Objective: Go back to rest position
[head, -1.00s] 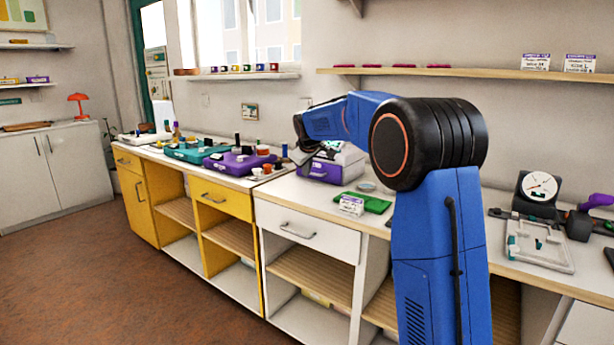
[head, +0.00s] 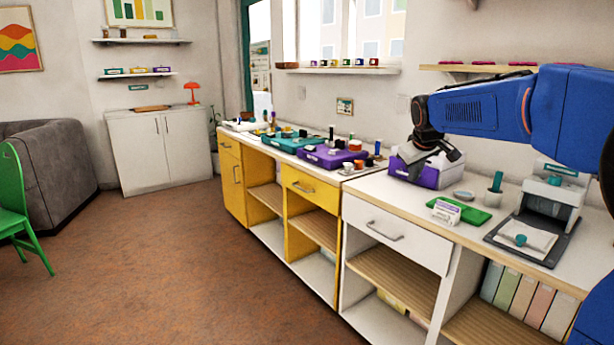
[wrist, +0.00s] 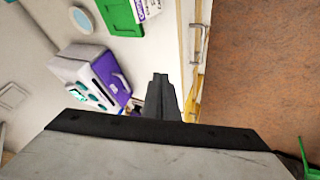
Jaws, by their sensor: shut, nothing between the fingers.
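My gripper (head: 437,168) is shut and empty, at the end of my raised blue arm. In the wrist view my shut fingers (wrist: 160,84) point along the counter's front edge. The same box (wrist: 105,72) lies to their left there. I cannot tell the exact gap between gripper and box.
A purple case (head: 325,156) and a teal case (head: 288,145) with small bead items stand farther left. A green tray (head: 467,212), a round dish (head: 463,194) and a grey-white press (head: 552,198) stand right.

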